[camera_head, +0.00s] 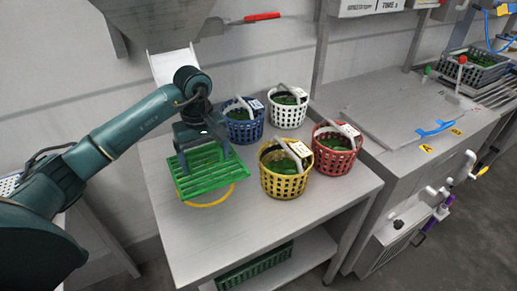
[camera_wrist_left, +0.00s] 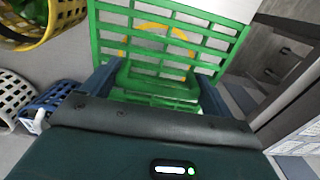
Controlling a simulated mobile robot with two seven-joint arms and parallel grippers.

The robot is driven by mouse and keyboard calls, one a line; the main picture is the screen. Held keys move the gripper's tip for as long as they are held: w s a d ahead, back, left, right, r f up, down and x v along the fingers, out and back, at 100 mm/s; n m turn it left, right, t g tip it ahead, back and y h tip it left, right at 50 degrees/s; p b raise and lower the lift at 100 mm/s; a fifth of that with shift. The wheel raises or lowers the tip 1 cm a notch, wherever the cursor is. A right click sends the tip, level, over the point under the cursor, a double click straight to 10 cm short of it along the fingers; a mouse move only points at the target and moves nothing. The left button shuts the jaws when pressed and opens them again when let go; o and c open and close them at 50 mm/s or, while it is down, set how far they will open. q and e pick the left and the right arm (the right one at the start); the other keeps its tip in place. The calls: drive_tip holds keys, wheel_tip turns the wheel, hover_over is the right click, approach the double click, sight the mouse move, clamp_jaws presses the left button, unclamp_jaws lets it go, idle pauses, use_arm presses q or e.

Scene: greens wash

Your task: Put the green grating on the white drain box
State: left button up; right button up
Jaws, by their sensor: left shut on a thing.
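The green grating (camera_head: 205,169) is a flat slotted panel. My left gripper (camera_head: 204,148) is shut on it, and the grating hangs roughly level over the left part of the steel table. In the left wrist view the grating (camera_wrist_left: 165,38) fills the upper middle, with the fingers (camera_wrist_left: 157,90) on either side of its near part. I cannot tell for sure which thing is the white drain box; a white perforated edge (camera_head: 8,184) shows at the far left, mostly hidden by my arm. My right gripper is not in view.
A yellow ring (camera_head: 213,203) lies on the table (camera_head: 225,240) beneath the grating. Blue (camera_head: 243,127), white (camera_head: 287,112), red (camera_head: 335,158) and yellow (camera_head: 284,181) baskets of greens stand to the right. A steel chute (camera_head: 170,25) hangs above. A green crate (camera_head: 255,267) sits on the lower shelf.

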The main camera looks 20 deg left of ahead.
sight(207, 165)
use_arm(q)
drive_tip(key=shift+w+f, duration=0.25)
wheel_tip(207, 165, down, 5)
drive_tip(key=shift+s+f+p, duration=0.1)
drive_tip(key=shift+s+p, duration=0.05)
drive_tip(key=shift+p, duration=0.2)
drive_tip(key=shift+f, duration=2.1)
drive_tip(key=o, duration=0.7)
drive_tip(key=shift+f, duration=0.15)
drive_tip(key=shift+c, duration=0.2)
drive_tip(key=shift+o, duration=1.4)
